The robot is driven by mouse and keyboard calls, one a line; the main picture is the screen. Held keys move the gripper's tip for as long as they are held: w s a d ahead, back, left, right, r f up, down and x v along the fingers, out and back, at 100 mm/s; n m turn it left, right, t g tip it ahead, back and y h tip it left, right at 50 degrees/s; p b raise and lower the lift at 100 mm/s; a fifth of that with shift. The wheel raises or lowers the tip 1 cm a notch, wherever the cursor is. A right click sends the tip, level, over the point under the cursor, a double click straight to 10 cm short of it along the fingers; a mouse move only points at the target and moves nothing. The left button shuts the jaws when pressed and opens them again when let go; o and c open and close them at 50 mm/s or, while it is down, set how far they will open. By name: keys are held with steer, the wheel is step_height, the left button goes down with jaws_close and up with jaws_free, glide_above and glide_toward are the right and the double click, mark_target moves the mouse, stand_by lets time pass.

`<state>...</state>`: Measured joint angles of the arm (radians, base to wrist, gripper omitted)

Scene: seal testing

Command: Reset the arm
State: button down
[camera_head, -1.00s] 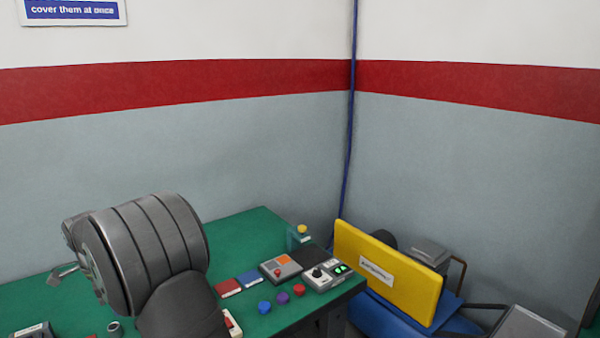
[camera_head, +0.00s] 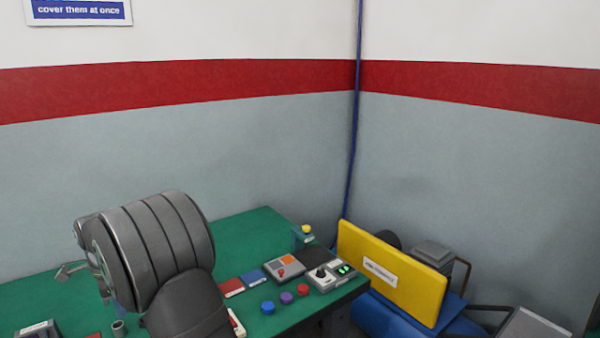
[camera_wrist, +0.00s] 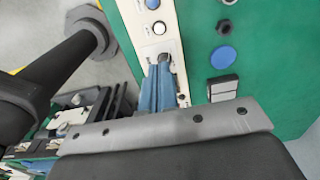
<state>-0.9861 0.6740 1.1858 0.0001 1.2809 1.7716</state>
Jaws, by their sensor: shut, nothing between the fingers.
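My gripper (camera_wrist: 160,68) shows in the wrist view as two blue fingers pressed together, with nothing between them. The fingertips are over or beside a white button strip (camera_wrist: 168,42); I cannot tell whether they touch it. Part of the strip around the tips is hidden by the fingers. In the head view my thick dark grey arm stands over the left part of the green table (camera_head: 245,232). It hides the gripper's fingers and some of the table there.
A grey box with an orange panel (camera_head: 287,261), a control box with green lights (camera_head: 343,268) and blue, purple and red buttons (camera_head: 286,298) are near the table's right edge. A yellow panel (camera_head: 410,290) leans beyond it. The table's back middle is clear.

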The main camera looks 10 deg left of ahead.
steer(key=shift+w+d+n, duration=0.2)
steer(key=shift+w+n, duration=0.1)
steer(key=shift+n, duration=0.3)
